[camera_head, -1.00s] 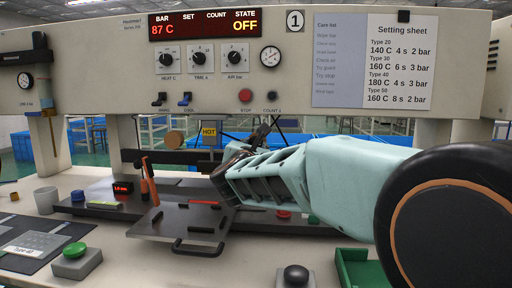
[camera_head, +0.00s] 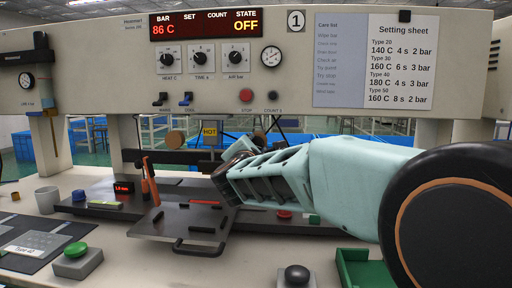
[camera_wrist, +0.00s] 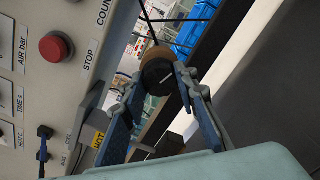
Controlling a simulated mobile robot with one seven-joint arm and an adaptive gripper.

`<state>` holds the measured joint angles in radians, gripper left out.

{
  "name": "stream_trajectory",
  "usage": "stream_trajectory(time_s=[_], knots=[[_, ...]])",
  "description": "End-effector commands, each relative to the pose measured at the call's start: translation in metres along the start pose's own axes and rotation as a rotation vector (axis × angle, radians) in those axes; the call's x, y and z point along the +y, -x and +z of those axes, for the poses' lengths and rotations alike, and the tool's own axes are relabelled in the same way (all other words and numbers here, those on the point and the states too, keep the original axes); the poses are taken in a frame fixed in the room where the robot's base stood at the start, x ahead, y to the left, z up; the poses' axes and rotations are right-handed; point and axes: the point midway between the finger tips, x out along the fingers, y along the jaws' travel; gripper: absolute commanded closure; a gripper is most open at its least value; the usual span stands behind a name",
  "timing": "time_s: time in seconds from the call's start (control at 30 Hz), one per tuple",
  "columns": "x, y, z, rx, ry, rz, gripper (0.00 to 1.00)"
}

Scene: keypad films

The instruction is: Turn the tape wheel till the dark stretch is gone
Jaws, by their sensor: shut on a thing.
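In the wrist view, a round black knob (camera_wrist: 157,76) with a pale line on its face sits in front of a brown roll (camera_wrist: 156,53); this looks like the tape wheel. My gripper (camera_wrist: 163,73) has one finger on each side of the knob and is shut on it. In the head view my gripper (camera_head: 233,170) is below the HOT label, and its fingertips and the knob are hidden. Another brown disc (camera_head: 175,138) shows at the left of the bar there. I cannot make out the dark stretch of tape.
A yellow HOT label (camera_head: 210,132) marks the area beside my gripper. The panel above carries dials and a red STOP button (camera_head: 245,95); its display reads 86 C, OFF. A dark plate (camera_head: 180,222) with a handle lies below. An orange-handled tool (camera_head: 150,180) stands left.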

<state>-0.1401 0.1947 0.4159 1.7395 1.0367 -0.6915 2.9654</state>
Motion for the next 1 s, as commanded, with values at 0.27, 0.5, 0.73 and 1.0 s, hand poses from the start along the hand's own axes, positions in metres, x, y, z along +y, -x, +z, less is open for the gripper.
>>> stream_trajectory(time_s=[0.27,0.5,0.73,1.0], knots=[[0.0,0.0,0.0,0.0,-0.005,-0.001,0.97],[0.0,0.0,0.0,0.0,-0.005,-0.001,0.62],[0.0,0.0,0.0,0.0,-0.004,0.0,0.55],[0.001,0.014,0.001,0.0,-0.004,0.002,0.55]])
